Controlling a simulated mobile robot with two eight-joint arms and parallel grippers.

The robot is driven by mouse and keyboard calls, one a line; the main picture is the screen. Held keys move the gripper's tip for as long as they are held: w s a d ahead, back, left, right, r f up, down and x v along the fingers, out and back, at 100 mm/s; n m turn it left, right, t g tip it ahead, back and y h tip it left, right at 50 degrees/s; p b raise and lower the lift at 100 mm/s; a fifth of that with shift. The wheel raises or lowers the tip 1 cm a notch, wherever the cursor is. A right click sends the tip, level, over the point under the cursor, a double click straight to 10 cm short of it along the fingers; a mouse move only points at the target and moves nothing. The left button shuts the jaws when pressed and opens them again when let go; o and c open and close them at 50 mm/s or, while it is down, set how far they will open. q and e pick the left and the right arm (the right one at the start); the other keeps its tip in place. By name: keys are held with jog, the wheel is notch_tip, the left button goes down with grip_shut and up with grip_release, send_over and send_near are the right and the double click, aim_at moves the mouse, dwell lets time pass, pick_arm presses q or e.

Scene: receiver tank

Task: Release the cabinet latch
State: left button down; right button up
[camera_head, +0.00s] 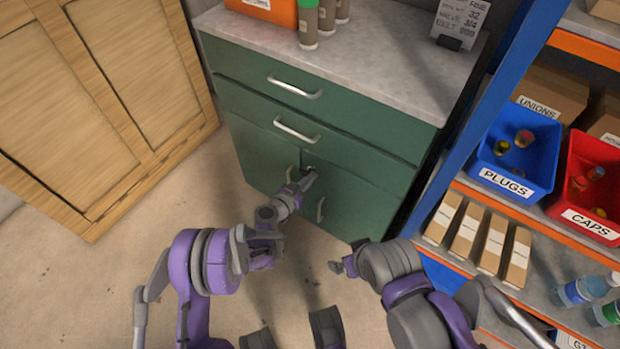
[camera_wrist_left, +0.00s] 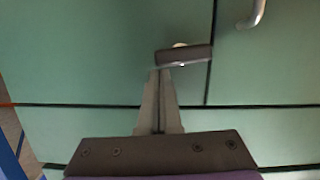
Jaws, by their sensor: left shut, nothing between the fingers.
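The green cabinet (camera_head: 340,140) has two drawers above two lower doors, which look closed. The latch, a dark bar with a bright pivot behind it, shows in the left wrist view (camera_wrist_left: 190,54) near the seam between the doors. In the head view my left gripper (camera_head: 308,178) reaches the top of that seam and largely hides the latch. In the left wrist view its fingers (camera_wrist_left: 161,72) are together and empty, with tips at the bar's left end; whether they touch cannot be told. My right gripper (camera_head: 341,266) hangs in front of the cabinet, its finger gap unclear.
Door handles (camera_head: 320,210) flank the seam; one shows in the left wrist view (camera_wrist_left: 252,14). A blue-framed shelf (camera_head: 470,130) with a blue bin (camera_head: 515,150) and red bin (camera_head: 590,185) stands right. A wooden cabinet (camera_head: 100,90) stands left. Floor (camera_head: 200,190) between is clear.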

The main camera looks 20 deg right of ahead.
pick_arm(q)
jog(key=r+p, duration=0.2)
jog(key=r, duration=0.2)
jog(key=shift+w+r, duration=0.2)
jog(key=v, duration=1)
jog(key=shift+a+f+p, duration=0.2)
jog(key=shift+f+p, duration=0.05)
jog(key=shift+p, duration=0.2)
jog(key=shift+w, duration=0.1)
